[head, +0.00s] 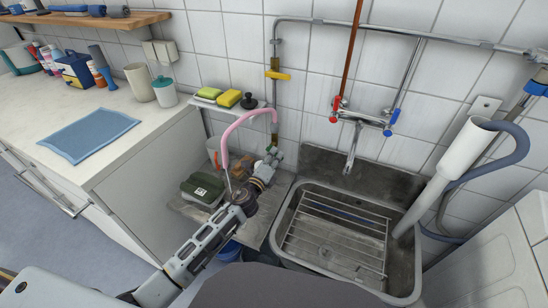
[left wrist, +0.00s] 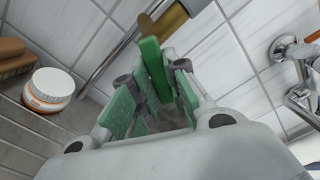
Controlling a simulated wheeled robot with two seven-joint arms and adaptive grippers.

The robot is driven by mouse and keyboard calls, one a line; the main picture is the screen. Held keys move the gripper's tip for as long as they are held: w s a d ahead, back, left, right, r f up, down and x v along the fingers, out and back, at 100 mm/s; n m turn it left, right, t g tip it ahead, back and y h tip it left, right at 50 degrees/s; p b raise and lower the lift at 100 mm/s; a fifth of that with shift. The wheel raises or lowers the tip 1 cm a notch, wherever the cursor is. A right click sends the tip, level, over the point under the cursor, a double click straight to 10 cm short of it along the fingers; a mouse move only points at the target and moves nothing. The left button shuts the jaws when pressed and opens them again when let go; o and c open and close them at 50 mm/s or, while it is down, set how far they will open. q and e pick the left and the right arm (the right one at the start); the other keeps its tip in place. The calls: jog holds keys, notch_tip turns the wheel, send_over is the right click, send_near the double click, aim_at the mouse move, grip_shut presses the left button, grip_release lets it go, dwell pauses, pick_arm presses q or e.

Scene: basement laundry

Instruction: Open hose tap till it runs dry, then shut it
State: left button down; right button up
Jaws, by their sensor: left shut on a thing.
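The hose tap's green lever (head: 272,150) shows at my left gripper in the head view, low on the wall pipe. In the left wrist view the green lever (left wrist: 154,68) stands between the fingertips, close to a brass fitting (left wrist: 168,22). My left gripper (head: 266,166) is shut on this lever; its pads also look green. The pink hose (head: 240,121) arches from the pipe over to the left and hangs down behind my arm. Its lower end is hidden, and I cannot tell whether water runs. My right gripper is out of view.
A yellow-handled valve (head: 279,75) sits higher on the same pipe. The steel sink (head: 277,236) with a wire rack (head: 335,232) is at right. A green box (head: 203,189) stands beside my arm, and a blue bucket (head: 230,251) is below. The white counter (head: 50,118) is left.

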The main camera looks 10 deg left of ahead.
pick_arm(q)
jog(key=c, duration=1.4)
grip_release()
jog(key=shift+s+a, duration=0.4)
jog(key=shift+s, duration=1.55)
jog(key=shift+s+a, duration=0.35)
jog(key=shift+s, duration=1.6)
jog(key=shift+s+a, duration=0.4)
jog(key=shift+s, duration=1.55)
